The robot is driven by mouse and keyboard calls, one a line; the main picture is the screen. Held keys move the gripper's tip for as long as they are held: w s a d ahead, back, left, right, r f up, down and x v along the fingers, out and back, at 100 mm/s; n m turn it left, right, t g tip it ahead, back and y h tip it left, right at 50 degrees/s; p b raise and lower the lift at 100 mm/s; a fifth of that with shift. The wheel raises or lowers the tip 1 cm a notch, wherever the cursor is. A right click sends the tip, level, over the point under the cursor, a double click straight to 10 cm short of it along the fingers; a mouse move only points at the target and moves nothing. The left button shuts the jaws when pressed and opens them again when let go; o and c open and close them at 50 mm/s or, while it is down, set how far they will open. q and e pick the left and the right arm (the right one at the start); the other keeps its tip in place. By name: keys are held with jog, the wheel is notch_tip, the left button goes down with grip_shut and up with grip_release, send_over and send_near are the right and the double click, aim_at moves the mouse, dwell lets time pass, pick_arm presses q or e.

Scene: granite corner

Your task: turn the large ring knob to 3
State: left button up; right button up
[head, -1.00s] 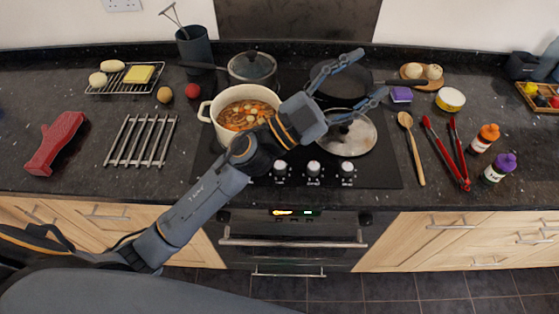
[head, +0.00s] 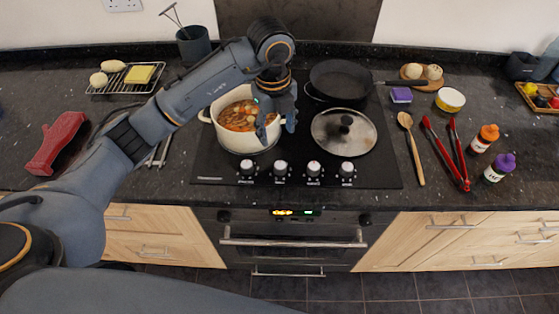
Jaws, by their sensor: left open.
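A row of several silver knobs (head: 280,168) sits along the front edge of the black hob (head: 225,178). Their labels and pointers are too small to read, so I cannot tell which is the large ring knob or its setting. My left gripper (head: 276,128) is open and points down, above the hob between the cream pot and the lidded pan. It is empty and apart from the knobs, which lie nearer the front. My right gripper is not in view.
A cream pot of stew (head: 205,112) stands behind the left knobs. A glass lid (head: 343,146) lies behind the right ones, with a black frying pan (head: 340,80) further back. A wooden spoon (head: 415,155) and red tongs (head: 447,153) lie right of the hob.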

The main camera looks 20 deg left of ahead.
aim_at(280, 165)
pick_arm(q)
jog(key=f+p, duration=0.1)
jog(key=f, duration=0.3)
jog(key=f+p, duration=0.1)
jog(key=f, duration=0.3)
jog(key=f+p, duration=0.1)
jog(key=f, duration=0.3)
jog(key=shift+w+d, duration=0.15)
jog(key=shift+d, duration=0.1)
jog(key=shift+f+p, duration=0.3)
jog(key=shift+f, duration=0.35)
jog(key=c, duration=1.1)
